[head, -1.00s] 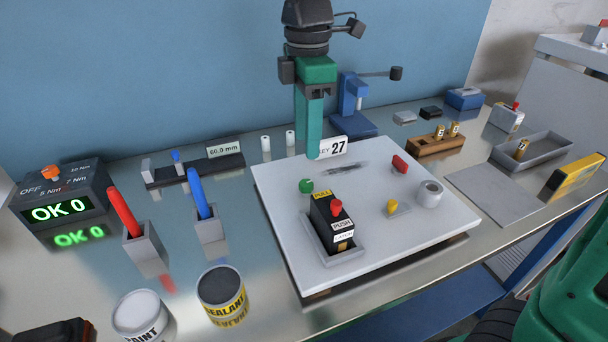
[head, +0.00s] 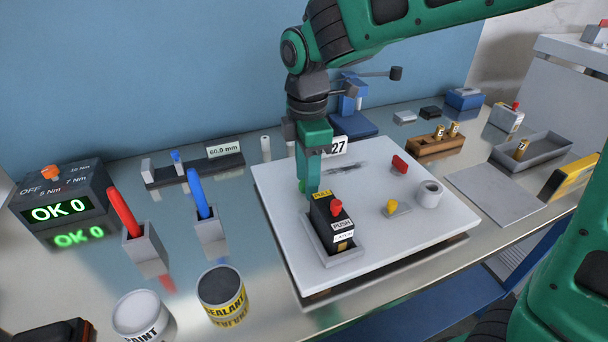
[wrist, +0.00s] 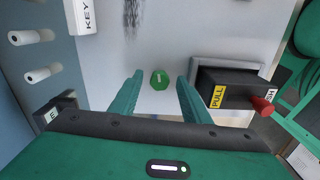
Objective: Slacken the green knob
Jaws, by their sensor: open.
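The green knob (wrist: 160,79) stands on the white panel (head: 400,232). In the wrist view it lies between and just beyond the two open fingers of my gripper (wrist: 158,92), with a gap on each side. In the head view my gripper (head: 308,193) reaches straight down over the knob, and only a sliver of the green knob (head: 301,186) shows beside the fingers. I cannot tell from the head view whether the fingertips touch the panel.
A black latch block (head: 333,228) with a red button stands close beside my gripper.

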